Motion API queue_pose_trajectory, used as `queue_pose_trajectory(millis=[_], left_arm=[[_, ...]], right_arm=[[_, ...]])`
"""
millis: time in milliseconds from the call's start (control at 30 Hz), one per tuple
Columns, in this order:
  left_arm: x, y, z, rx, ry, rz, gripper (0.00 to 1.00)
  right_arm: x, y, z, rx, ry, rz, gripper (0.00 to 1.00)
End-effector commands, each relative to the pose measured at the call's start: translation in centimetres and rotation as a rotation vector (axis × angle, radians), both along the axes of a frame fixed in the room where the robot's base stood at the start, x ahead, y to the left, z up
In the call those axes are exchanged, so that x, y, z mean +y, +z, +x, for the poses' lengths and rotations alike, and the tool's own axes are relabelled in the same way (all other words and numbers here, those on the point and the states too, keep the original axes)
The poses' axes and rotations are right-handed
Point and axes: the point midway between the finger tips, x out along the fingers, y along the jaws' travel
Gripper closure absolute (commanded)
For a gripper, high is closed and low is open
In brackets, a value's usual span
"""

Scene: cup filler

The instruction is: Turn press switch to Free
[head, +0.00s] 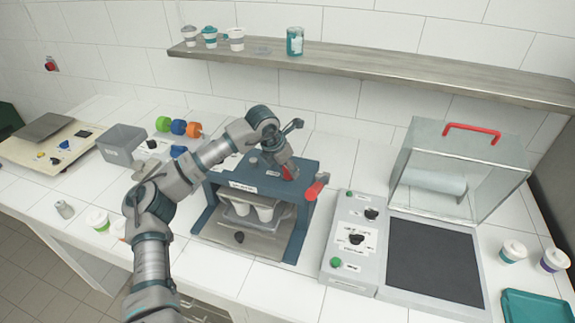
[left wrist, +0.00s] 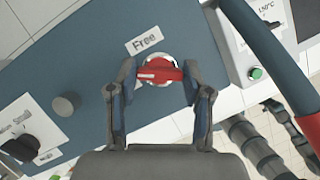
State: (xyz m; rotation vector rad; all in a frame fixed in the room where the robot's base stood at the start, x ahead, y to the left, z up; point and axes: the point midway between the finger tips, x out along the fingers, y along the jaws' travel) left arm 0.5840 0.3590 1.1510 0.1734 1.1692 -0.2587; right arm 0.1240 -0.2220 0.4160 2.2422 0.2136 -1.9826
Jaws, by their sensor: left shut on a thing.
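The press (head: 245,178) is a blue frame on the counter at the middle of the head view. Its red switch (left wrist: 158,71) sits on a round white base on the blue top in the left wrist view. The label "Free" (left wrist: 144,40) is just above the switch there. The red bar lies roughly crosswise in that view. My left gripper (left wrist: 158,75) has a finger at each end of the bar and is shut on it. In the head view the left gripper (head: 289,167) reaches down to the press top and partly hides the switch. My right gripper is not in view.
A red-ended lever (head: 316,187) stands close to the right of my left gripper. A control box (head: 350,240) with green buttons is right of the press. Cups in a tray (head: 255,222) are inside the press. A wooden shelf (head: 400,64) runs above.

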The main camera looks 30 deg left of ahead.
Motion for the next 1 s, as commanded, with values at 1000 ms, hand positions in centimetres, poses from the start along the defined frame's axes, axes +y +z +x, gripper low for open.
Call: queue_pose_trajectory(millis=[1000], left_arm=[[0.4,0.1,0.3,0.006,-0.897,-0.001,0.85]], right_arm=[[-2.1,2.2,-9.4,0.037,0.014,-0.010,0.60]])
